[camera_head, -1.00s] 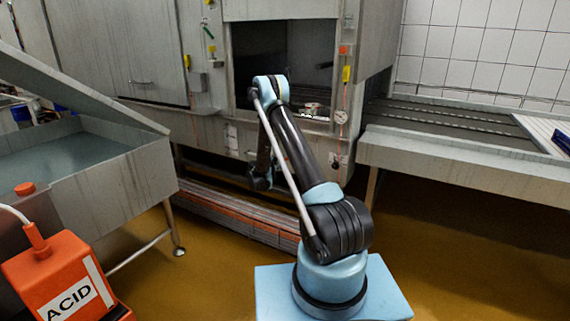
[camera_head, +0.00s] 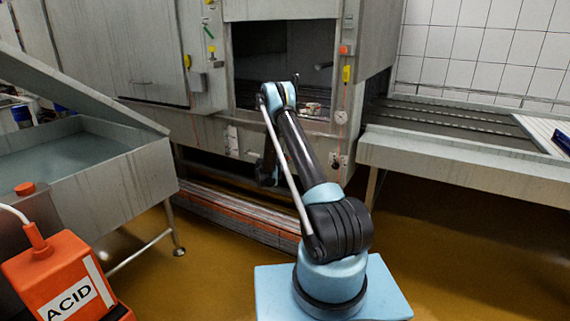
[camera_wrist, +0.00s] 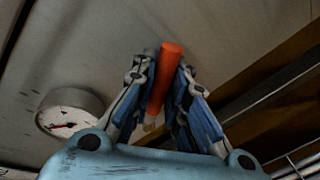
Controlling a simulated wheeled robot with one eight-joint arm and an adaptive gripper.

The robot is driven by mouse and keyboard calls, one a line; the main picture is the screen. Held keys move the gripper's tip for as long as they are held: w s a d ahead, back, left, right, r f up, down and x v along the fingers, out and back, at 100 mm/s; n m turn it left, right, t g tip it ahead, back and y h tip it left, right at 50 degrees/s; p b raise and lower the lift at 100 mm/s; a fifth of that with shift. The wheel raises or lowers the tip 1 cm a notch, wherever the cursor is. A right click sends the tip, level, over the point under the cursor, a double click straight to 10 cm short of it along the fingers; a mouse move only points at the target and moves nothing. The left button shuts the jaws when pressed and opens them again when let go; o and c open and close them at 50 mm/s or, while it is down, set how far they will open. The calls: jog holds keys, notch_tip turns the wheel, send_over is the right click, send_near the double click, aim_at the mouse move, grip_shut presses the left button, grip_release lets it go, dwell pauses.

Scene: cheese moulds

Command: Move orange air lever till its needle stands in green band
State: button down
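The orange lever (camera_wrist: 169,70) stands between the two fingers of my gripper (camera_wrist: 162,68) in the wrist view. The fingers are drawn in close on both sides of it, and its rounded end sticks out past them. A round gauge (camera_wrist: 71,112) with a pale dial is left of the gripper. A small red mark or needle shows low on its dial; the green band cannot be made out. The gauge also shows small on the machine front in the head view (camera_head: 341,117). My arm hides the gripper and the lever there.
The steel machine (camera_head: 210,122) has a dark open hatch above my arm. A steel basin (camera_head: 125,185) and an orange acid container (camera_head: 62,278) are at left. A conveyor table (camera_head: 455,160) is at right. Pipes or rails (camera_wrist: 275,85) run right of my gripper.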

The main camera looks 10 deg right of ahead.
jog(key=shift+f, duration=0.1)
jog(key=shift+s+d, duration=0.1)
dwell(0.3)
jog(key=c, duration=1.6)
grip_release()
jog(key=shift+o, duration=0.2)
jog(key=v, duration=1.2)
jog(key=shift+f, duration=0.15)
jog(key=shift+d, duration=0.1)
